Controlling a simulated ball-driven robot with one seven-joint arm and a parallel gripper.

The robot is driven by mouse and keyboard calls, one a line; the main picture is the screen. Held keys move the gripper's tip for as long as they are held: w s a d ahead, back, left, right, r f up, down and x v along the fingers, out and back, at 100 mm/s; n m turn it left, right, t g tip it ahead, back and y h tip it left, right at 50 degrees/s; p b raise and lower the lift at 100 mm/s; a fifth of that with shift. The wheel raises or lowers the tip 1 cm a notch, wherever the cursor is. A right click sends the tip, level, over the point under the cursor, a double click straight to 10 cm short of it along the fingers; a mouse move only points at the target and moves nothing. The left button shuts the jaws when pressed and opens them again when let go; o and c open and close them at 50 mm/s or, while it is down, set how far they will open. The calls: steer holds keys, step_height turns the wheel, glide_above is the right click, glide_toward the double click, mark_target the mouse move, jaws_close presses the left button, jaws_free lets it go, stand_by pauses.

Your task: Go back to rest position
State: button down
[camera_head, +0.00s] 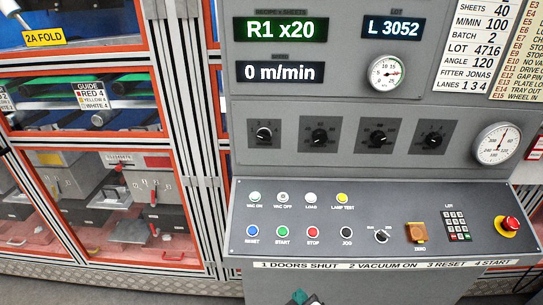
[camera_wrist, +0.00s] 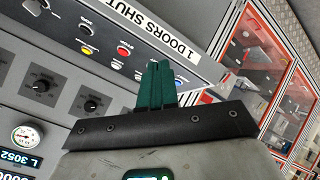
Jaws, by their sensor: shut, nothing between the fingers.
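My gripper (camera_wrist: 157,66) points up in the wrist view, with its two green fingers together and nothing between them. In the head view only the tip of my gripper (camera_head: 300,297) shows, at the bottom edge, in front of the lower part of the grey control console (camera_head: 400,190). I cannot tell the gap to the console, but no contact shows.
The console has several buttons, a red emergency stop (camera_head: 511,223), an orange switch (camera_head: 417,232) and a keypad (camera_head: 457,226). The display reads 0 m/min (camera_head: 280,72). Orange-framed machine doors (camera_head: 75,75) stand at left. Floor free room is hardly visible.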

steer(key=s+d+f+m+g+h, duration=0.1)
steer(key=s+d+f+m+g, duration=0.1)
steer(key=s+d+f, duration=0.35)
steer(key=s+d+f+m+g+h, duration=0.1)
steer(key=s+d+f+m+g, duration=0.15)
steer(key=d, duration=0.55)
steer(key=s+d+f+m+g+y, duration=0.1)
steer(key=s+d+f+m+g, duration=0.1)
steer(key=s, duration=0.6)
steer(key=s+d+f+m+g+y, duration=0.1)
steer(key=s+d+f+m+g, duration=0.2)
steer(key=s+d, duration=0.3)
steer(key=shift+s+f+g+b, duration=0.45)
steer(key=shift+s+f, duration=0.2)
steer(key=shift+s, duration=0.3)
